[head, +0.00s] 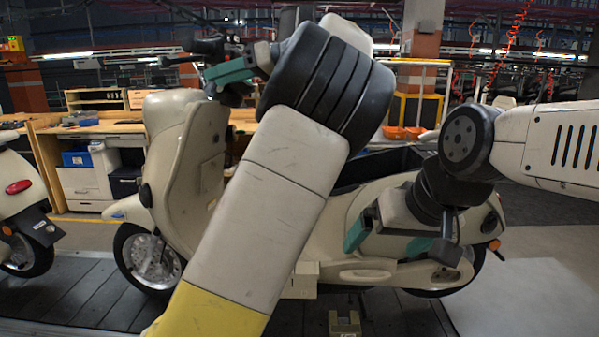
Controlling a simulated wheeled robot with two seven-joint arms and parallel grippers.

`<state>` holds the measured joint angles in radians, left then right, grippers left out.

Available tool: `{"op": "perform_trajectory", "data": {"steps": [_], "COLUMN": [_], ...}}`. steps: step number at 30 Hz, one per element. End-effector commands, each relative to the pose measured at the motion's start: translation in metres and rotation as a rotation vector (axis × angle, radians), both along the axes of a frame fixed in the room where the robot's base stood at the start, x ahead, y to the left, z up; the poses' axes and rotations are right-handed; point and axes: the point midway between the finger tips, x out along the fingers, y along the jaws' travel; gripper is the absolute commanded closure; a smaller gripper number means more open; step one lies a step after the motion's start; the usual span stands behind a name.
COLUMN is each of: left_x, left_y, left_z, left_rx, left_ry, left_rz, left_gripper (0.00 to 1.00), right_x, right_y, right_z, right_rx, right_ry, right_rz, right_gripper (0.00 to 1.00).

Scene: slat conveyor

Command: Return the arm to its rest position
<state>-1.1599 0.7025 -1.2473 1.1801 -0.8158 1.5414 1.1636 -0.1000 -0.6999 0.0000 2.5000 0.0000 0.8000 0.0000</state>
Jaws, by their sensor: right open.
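A cream scooter (178,140) stands upright on the slat conveyor, its front wheel to the left. My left arm rises across the middle of the head view and hides much of the scooter's body. My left gripper (229,74), with a teal finger showing, is up at the scooter's handlebar; whether its jaws are shut or touch the bar cannot be made out. My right arm comes in from the right. My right gripper (385,240) is open, its teal fingers apart, in front of the scooter's rear side panel. I see nothing held between them.
The dark slat conveyor (75,290) runs beneath the scooter. Part of another cream scooter (18,195) stands at the left edge. Workbenches (100,127) with drawers and a blue bin are behind. A yellow frame (420,97) stands at the back. The floor at lower right is clear.

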Motion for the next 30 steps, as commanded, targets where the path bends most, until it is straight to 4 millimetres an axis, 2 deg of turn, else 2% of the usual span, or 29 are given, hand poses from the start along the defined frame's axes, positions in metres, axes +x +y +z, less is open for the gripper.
{"op": "perform_trajectory", "data": {"steps": [1, 5, 8, 9, 12, 15, 18, 24, 30], "left_x": [0.002, 0.004, -0.003, -0.009, -0.031, -0.058, -0.089, -0.158, -0.222], "left_y": [0.017, 0.056, 0.091, 0.102, 0.114, 0.108, 0.091, 0.043, -0.002], "left_z": [-0.013, -0.057, -0.109, -0.133, -0.185, -0.219, -0.238, -0.245, -0.247], "left_rx": [-0.044, -0.183, -0.357, -0.443, -0.645, -0.816, -0.945, -1.050, -0.973], "left_ry": [0.041, 0.168, 0.298, 0.351, 0.459, 0.515, 0.532, 0.487, 0.420], "left_rz": [-0.002, -0.034, -0.095, -0.135, -0.264, -0.421, -0.593, -0.946, -1.210], "left_gripper": [0.64, 0.64, 0.64, 0.64, 0.64, 0.64, 0.64, 0.64, 0.64], "right_x": [0.000, 0.000, 0.000, 0.000, 0.000, 0.000, 0.000, 0.000, 0.000], "right_y": [0.000, 0.000, 0.000, 0.000, 0.000, 0.000, 0.000, 0.000, 0.000], "right_z": [0.000, 0.000, 0.000, 0.000, 0.000, 0.000, 0.000, 0.000, 0.000], "right_rx": [0.000, 0.000, 0.000, 0.000, 0.000, 0.000, 0.000, 0.000, 0.000], "right_ry": [0.000, 0.000, 0.000, 0.000, 0.000, 0.000, 0.000, 0.000, 0.000], "right_rz": [0.000, 0.000, 0.000, 0.000, 0.000, 0.000, 0.000, 0.000, 0.000], "right_gripper": [0.03, 0.03, 0.03, 0.03, 0.03, 0.03, 0.03, 0.03, 0.03]}}
